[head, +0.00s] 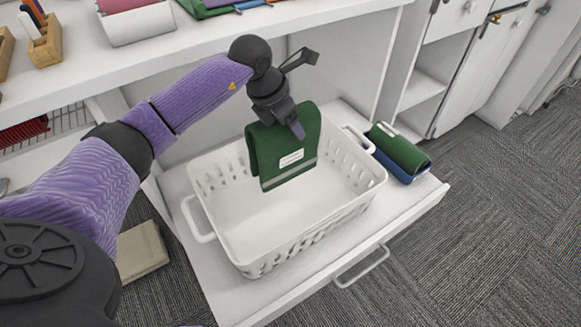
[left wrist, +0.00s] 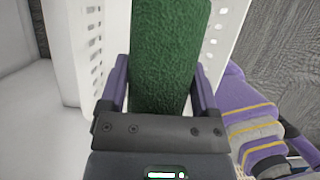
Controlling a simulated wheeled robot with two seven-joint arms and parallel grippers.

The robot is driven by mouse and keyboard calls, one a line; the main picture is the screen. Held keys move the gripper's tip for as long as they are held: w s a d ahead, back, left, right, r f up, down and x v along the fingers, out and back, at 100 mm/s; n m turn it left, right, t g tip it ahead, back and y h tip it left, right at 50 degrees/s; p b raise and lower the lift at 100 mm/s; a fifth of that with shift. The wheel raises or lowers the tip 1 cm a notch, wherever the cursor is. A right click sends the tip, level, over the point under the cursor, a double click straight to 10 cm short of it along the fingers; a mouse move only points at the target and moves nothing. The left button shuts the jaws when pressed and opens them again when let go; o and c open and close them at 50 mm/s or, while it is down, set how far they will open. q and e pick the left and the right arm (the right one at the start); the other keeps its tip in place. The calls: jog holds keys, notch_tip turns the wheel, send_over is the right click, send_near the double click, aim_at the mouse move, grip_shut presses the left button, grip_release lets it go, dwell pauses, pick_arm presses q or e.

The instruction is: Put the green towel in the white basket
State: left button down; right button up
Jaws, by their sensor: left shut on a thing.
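The green towel (head: 284,153) hangs folded from my left gripper (head: 297,130), with a white label and a grey stripe near its lower edge. The gripper is shut on the towel's top. It holds the towel over the white basket (head: 305,236), toward its back side; I cannot tell whether the towel touches the basket. In the left wrist view the towel (left wrist: 168,50) fills the space between the purple fingers (left wrist: 160,85), and the basket's perforated walls (left wrist: 82,50) show on both sides. The basket stands in a pulled-out white drawer (head: 420,200). My right gripper is not in view.
Folded cloths (head: 140,20) and wooden holders (head: 45,45) stand on the counter above. A beige book-like item (head: 140,250) lies left of the drawer. Carpet at right is clear.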

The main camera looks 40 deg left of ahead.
pick_arm(q)
notch_tip(320, 180, down, 14)
jog(key=b, duration=0.7)
jog(key=shift+c, duration=0.3)
grip_release()
jog(key=shift+o, duration=0.3)
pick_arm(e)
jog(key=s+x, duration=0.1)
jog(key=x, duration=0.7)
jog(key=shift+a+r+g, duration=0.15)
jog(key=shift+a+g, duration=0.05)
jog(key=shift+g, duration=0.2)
pick_arm(q)
jog(key=shift+r, duration=0.1)
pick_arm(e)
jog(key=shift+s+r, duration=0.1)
pick_arm(q)
jog(key=p+v, duration=0.7)
jog(key=v, duration=0.5)
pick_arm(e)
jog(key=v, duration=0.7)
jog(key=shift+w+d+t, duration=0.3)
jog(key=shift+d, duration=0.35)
